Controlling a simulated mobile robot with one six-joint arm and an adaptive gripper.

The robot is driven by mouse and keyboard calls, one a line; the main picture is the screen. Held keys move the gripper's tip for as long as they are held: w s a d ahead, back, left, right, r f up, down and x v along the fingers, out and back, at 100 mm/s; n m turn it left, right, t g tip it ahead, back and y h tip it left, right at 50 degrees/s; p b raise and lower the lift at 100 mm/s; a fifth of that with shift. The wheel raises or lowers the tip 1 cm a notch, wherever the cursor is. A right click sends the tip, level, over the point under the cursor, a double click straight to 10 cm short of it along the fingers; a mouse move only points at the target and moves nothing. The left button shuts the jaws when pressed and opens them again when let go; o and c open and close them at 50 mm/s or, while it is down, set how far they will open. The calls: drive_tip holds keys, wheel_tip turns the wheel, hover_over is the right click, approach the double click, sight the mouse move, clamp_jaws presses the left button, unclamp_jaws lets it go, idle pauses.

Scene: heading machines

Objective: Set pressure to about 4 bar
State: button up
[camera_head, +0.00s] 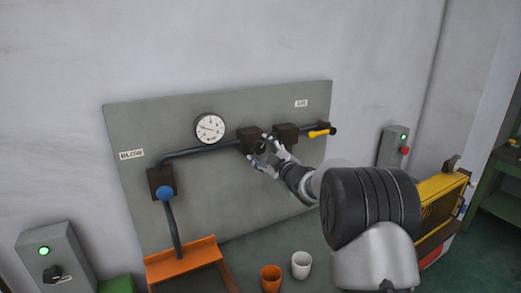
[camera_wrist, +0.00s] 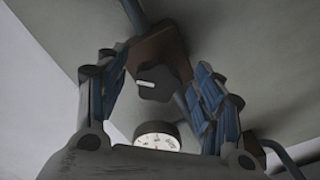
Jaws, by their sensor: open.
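The round white pressure gauge (camera_head: 210,128) is on the grey panel; its dial also shows in the wrist view (camera_wrist: 157,139). A red needle shows, but the numbers are too small to read. A dark knob (camera_wrist: 158,82) with a white mark sits on a brown regulator block (camera_wrist: 156,48); the block also shows in the head view (camera_head: 248,139). My gripper (camera_head: 264,157) is open in front of this block. In the wrist view its fingers (camera_wrist: 160,92) stand on either side of the knob, with visible gaps. In the head view the fingers partly hide the knob.
A second brown block (camera_head: 286,133) and a yellow-handled lever (camera_head: 321,132) are to the right on the pipe. A blue-knobbed valve (camera_head: 165,193) is at left. An orange cup (camera_head: 271,278) and a white cup (camera_head: 301,265) stand below the panel.

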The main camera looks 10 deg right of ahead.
drive_tip(key=shift+x, duration=1)
drive_tip(key=shift+c, duration=0.3)
drive_tip(key=c, duration=1)
